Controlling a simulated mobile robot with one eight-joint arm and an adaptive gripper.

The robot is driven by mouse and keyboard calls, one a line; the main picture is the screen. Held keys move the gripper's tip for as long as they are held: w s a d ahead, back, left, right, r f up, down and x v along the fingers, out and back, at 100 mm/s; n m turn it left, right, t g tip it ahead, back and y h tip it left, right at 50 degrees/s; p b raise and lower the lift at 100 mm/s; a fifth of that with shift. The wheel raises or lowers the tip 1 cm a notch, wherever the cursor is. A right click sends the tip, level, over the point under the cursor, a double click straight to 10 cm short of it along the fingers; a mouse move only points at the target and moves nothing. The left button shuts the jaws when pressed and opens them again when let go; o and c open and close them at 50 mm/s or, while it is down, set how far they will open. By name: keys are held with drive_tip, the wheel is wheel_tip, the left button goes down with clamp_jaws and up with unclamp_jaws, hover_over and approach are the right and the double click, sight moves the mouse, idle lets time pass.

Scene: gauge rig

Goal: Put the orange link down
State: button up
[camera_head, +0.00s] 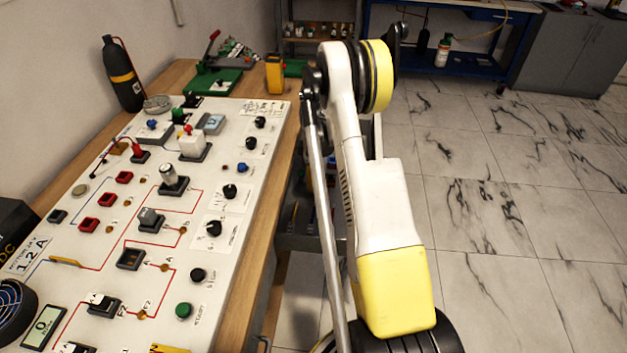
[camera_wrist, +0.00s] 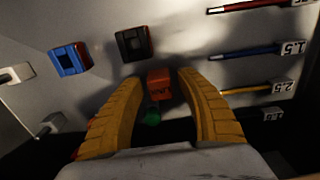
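The orange link (camera_wrist: 159,84) shows in the wrist view, between the tips of my gripper (camera_wrist: 160,80). The two yellow ribbed fingers curve in on either side of it and appear closed on its sides. A small green part (camera_wrist: 152,117) shows just below the link, between the fingers. I cannot tell whether the link touches the pale surface behind it. In the head view my gripper is not visible, and I cannot make out the link there.
In the wrist view, a dark socket (camera_wrist: 133,43) and a blue-and-red block (camera_wrist: 70,59) lie beyond the fingers. Labelled red, blue and yellow leads lie right. In the head view, a white panel (camera_head: 105,215) full of switches lies on a wooden bench; open floor (camera_head: 520,200) lies right.

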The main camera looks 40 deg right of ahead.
wheel_tip(320, 180, up, 12)
drive_tip(key=p, duration=0.5)
drive_tip(key=s+a+r+m+t+h, duration=0.1)
drive_tip(key=s+a+r+m+t, duration=0.1)
drive_tip(key=a+r, duration=0.75)
drive_tip(key=s+a+r+m+t, duration=0.1)
drive_tip(key=s+a+r+m, duration=0.15)
drive_tip(key=a+r, duration=0.7)
drive_tip(key=s+a+r+m+t, duration=0.1)
drive_tip(key=s+a+t, duration=0.1)
drive_tip(key=s+a, duration=0.5)
drive_tip(key=s+a+r+m+t+y, duration=0.1)
drive_tip(key=s+a+r+m+t, duration=0.1)
drive_tip(key=s+a, duration=0.5)
drive_tip(key=shift+s+a+r, duration=0.3)
drive_tip(key=shift+s, duration=0.4)
drive_tip(key=shift+d+m, duration=0.1)
drive_tip(key=shift+m, duration=0.15)
